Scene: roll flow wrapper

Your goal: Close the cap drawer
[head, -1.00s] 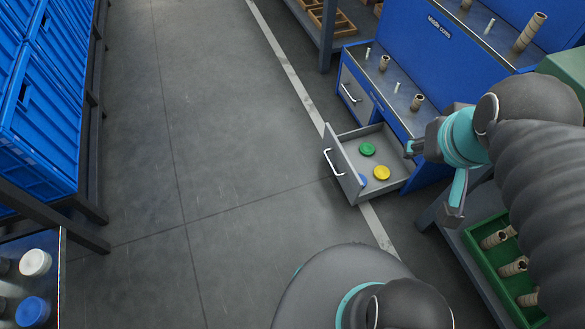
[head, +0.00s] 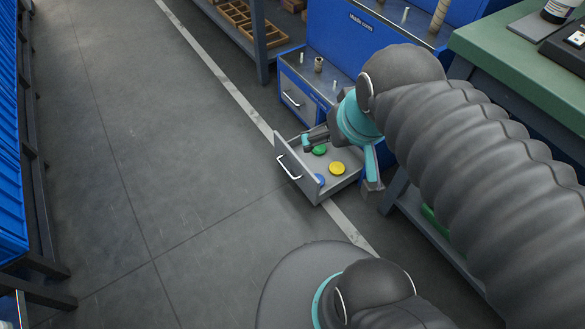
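The cap drawer (head: 304,184) is pulled out of the blue cabinet (head: 366,35) in the head view. Its grey front carries a white bar handle (head: 288,167) facing left. A green cap (head: 319,150), a yellow cap (head: 337,168) and a blue cap (head: 320,180) lie inside it. My gripper (head: 340,164) is open and empty, with its fingers spread wide. In the picture it overlaps the drawer's right and back part. One finger shows over the back near the green cap, the other to the right of the drawer. I cannot tell its height above the drawer.
A closed drawer (head: 297,101) with a handle is beside the open one, under a top with upright cores. A green-topped table (head: 500,70) stands at the right, and blue crates (head: 10,180) at the left. The floor (head: 160,150) left of the drawer is clear.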

